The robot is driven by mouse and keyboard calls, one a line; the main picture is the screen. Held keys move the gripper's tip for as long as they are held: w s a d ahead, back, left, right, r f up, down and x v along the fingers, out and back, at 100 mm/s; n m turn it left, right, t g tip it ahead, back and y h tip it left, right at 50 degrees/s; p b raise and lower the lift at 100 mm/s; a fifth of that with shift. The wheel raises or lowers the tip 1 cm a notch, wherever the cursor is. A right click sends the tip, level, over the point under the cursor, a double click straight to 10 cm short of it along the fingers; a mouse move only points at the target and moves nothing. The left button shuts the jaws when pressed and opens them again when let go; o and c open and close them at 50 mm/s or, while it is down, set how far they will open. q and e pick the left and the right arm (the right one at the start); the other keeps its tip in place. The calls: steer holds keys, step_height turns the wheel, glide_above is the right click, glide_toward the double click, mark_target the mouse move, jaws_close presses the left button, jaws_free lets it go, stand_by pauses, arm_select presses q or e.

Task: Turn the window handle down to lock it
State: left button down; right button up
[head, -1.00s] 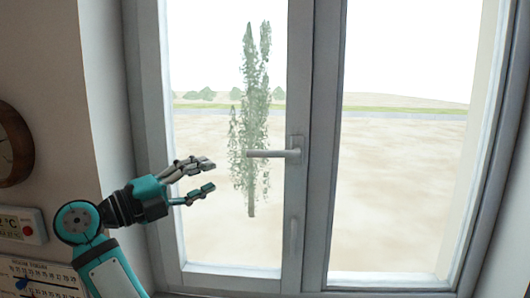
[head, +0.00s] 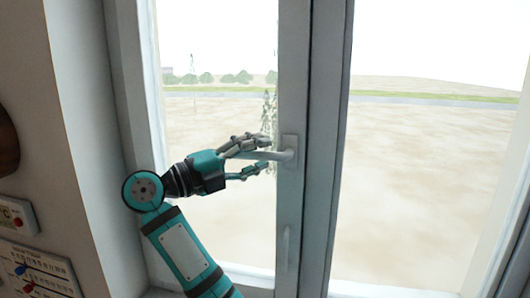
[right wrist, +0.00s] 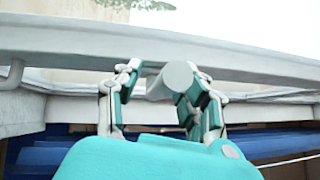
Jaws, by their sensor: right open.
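The window handle (head: 283,155) is a grey lever on the window's middle frame (head: 291,215). It points left, about level, from its base plate. My right gripper (head: 262,157) is open, with one finger above the lever and one below it. In the right wrist view the lever's rounded end (right wrist: 174,80) shows between the open fingers of my right gripper (right wrist: 160,85). I cannot tell whether any finger touches it. My left gripper is not in view.
A second, lower grey handle (head: 287,248) is on the same frame. The glass panes lie on both sides of the frame.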

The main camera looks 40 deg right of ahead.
steer(key=shift+a, duration=0.4)
steer(key=shift+c, duration=0.8)
jaws_close()
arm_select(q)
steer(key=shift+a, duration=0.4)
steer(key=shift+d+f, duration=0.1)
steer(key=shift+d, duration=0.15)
arm_select(e)
steer(key=shift+f, duration=0.1)
